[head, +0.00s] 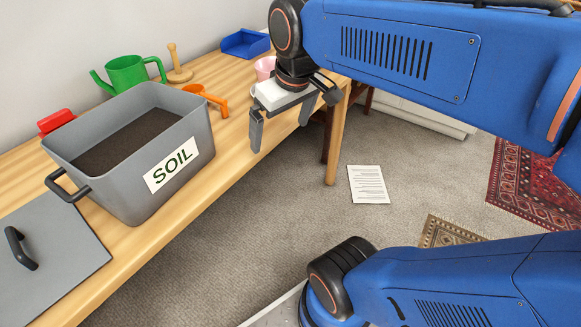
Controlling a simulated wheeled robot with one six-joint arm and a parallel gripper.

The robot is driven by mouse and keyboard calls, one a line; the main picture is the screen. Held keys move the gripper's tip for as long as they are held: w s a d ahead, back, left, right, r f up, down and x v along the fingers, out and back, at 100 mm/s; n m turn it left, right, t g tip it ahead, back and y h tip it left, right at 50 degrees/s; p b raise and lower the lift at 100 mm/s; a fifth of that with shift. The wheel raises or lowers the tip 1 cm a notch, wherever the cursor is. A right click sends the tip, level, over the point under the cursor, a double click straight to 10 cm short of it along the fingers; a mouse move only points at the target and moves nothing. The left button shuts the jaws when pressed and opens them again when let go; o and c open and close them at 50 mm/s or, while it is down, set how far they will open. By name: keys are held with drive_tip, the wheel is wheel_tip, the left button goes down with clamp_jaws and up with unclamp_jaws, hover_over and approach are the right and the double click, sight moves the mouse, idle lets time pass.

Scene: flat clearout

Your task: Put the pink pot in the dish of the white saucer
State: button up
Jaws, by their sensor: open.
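The pink pot (264,67) stands toward the far right end of the wooden table, partly hidden behind my gripper and wrist. My gripper (281,131) is open and empty, pointing down, in front of the pot in the picture and over the table's front edge. I cannot make out the white saucer; my gripper and wrist cover part of the table end.
A grey SOIL bin (187,140) takes up the middle of the wooden table (232,133). A grey lid (60,255), green watering can (127,74), orange trowel (206,98), wooden dibber (178,66), red object (57,121) and blue tray (245,43) are also on it.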

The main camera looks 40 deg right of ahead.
drive_tip(key=s+a+f+m+t, duration=0.1)
drive_tip(key=s+f, duration=0.5)
drive_tip(key=shift+a+f, duration=0.35)
drive_tip(key=shift+a, duration=0.05)
